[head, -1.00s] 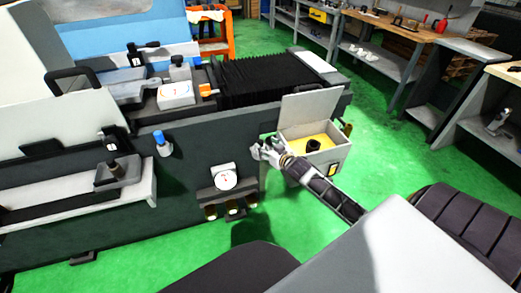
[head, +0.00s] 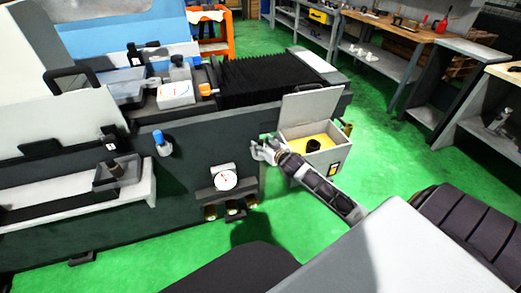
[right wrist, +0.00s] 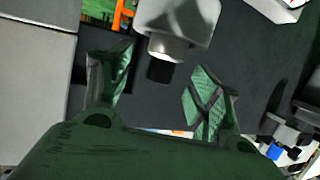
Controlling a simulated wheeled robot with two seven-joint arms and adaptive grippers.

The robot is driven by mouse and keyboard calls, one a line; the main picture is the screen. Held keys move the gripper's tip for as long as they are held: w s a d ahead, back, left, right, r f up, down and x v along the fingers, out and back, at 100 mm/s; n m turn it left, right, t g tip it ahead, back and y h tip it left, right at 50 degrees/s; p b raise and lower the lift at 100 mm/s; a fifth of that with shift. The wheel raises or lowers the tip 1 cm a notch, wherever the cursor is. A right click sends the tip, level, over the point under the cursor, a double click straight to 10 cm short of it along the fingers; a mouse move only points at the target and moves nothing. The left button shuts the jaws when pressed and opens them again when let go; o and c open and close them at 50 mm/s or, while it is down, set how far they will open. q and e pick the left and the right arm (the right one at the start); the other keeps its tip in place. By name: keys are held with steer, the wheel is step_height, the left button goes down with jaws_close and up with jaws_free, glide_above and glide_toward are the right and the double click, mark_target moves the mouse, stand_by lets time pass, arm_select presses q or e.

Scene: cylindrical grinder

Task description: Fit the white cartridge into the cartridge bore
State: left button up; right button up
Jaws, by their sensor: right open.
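My right gripper (head: 264,151) is open, just left of the open-lidded box on the machine's end. The right wrist view shows its two spread fingers (right wrist: 160,92) with nothing clamped between them. A pale rounded part (right wrist: 178,25) with a dark tip (right wrist: 160,71) lies beyond and between the fingers. I cannot tell whether it is the white cartridge. In the head view, a dark round opening or collar (head: 313,146) stands in the box's yellow interior. I cannot tell whether it is the cartridge bore. My left gripper is not in view.
The box (head: 322,163) has its lid (head: 309,105) raised behind the yellow interior. A dial gauge (head: 226,180) and a blue knob (head: 162,144) are on the dark machine front. Green floor is clear right of the box, before the benches (head: 400,35).

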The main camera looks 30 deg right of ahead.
steer(key=shift+x, duration=0.95)
steer(key=shift+w+f, duration=0.1)
steer(key=shift+w, duration=0.15)
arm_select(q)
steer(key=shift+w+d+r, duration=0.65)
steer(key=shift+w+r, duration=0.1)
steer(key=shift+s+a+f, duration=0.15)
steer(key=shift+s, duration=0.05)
arm_select(e)
steer(key=c, duration=1.2)
